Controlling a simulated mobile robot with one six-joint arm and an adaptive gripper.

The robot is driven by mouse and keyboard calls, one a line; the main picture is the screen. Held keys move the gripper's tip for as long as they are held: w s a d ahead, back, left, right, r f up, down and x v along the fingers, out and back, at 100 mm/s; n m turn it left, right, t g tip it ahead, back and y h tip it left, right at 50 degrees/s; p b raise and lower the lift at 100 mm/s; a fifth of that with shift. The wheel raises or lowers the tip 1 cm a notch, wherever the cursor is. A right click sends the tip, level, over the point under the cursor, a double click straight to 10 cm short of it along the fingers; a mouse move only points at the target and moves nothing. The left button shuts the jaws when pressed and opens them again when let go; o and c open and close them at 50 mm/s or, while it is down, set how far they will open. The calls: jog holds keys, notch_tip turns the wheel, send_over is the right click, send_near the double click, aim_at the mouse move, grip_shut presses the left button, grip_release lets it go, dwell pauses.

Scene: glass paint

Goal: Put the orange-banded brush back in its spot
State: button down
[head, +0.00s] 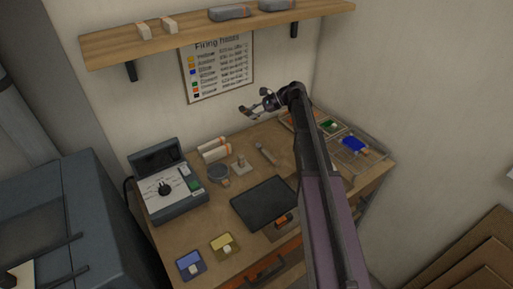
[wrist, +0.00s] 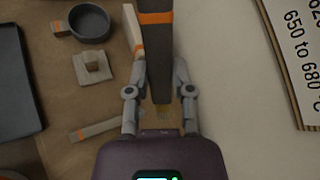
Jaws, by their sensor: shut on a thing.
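My gripper (wrist: 160,62) is shut on a dark bar with an orange band (wrist: 155,50), which looks like the orange-banded brush. The brush lies between the two grey fingers, and one end runs out of the top of the wrist view. In the head view my gripper (head: 250,110) is raised above the back of the workbench (head: 215,235), in front of the wall. The brush cannot be made out clearly there. Its spot cannot be told for certain.
On the bench are a grey cup (head: 218,173), a pale block with a knob (head: 241,166), an orange-ended stick (head: 266,154), pale rolls (head: 213,150), a dark tray (head: 264,203) and a control box (head: 172,192). A shelf (head: 190,35) overhangs behind; a chart (head: 217,68) hangs below.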

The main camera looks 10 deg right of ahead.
notch_tip(320, 180, down, 7)
jog(key=s+a+n+g+h+b, duration=0.1)
jog(key=s+n+g+h+b, duration=0.1)
jog(key=n+g+h, duration=0.3)
jog(key=n+t+h+b, duration=0.2)
jog(key=n+h, duration=0.5)
jog(key=n, duration=0.5)
send_over(258, 161)
jog(key=f, duration=0.6)
jog(key=shift+s+a+f, duration=0.1)
jog(key=shift+a+f, duration=0.1)
jog(key=shift+a, duration=0.05)
jog(key=shift+d+f+n+t, duration=0.2)
jog(key=shift+d+n+t, duration=0.1)
jog(key=shift+n, duration=0.7)
jog(key=shift+f+b, duration=0.2)
jog(key=shift+b, duration=0.25)
jog(key=shift+f+b, duration=2.25)
jog(key=shift+f+b, duration=0.5)
jog(key=shift+f, duration=0.05)
jog(key=shift+c, duration=2.1)
grip_release()
